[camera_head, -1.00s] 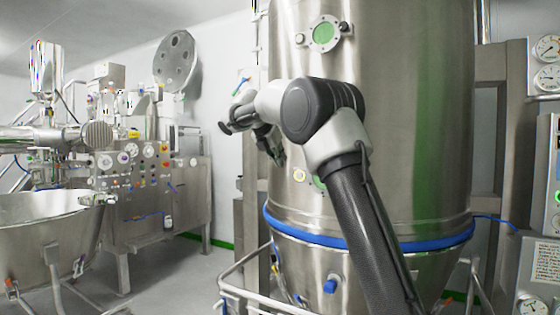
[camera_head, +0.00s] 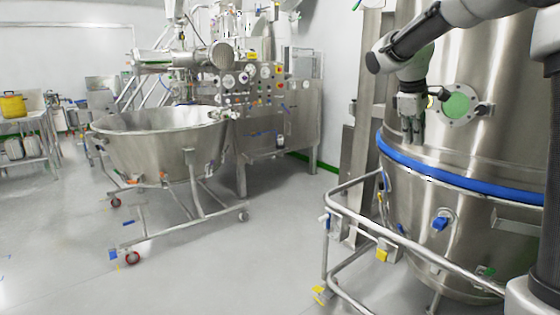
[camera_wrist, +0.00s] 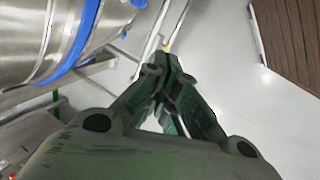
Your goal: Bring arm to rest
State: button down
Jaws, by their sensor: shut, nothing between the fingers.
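My gripper (camera_head: 412,134) hangs pointing down at the upper right of the head view, in front of the large steel vessel (camera_head: 480,215) and just above its blue band. My arm reaches in from the upper right, its links bent over toward the gripper. In the wrist view my gripper (camera_wrist: 170,65) shows its fingers together and empty. The vessel (camera_wrist: 28,40) fills the upper left of the wrist view, apart from the fingers.
A steel rail frame (camera_head: 345,262) runs around the vessel's base. A wheeled steel bowl (camera_head: 160,150) stands left of centre, before a machine with a control panel (camera_head: 265,105). A brown slatted surface (camera_wrist: 290,35) shows in the wrist view. The floor at lower left is free.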

jog(key=s+f+m+t+y, duration=0.1)
jog(key=s+m, duration=0.3)
jog(key=s, duration=1.2)
jog(key=s+f+m+y, duration=0.2)
jog(key=s+f+m, duration=0.2)
jog(key=s, duration=1.2)
jog(key=shift+a+f+m+t, duration=0.2)
jog(key=shift+a+m+t, duration=0.2)
jog(key=shift+a+m, duration=0.1)
jog(key=shift+s, duration=0.1)
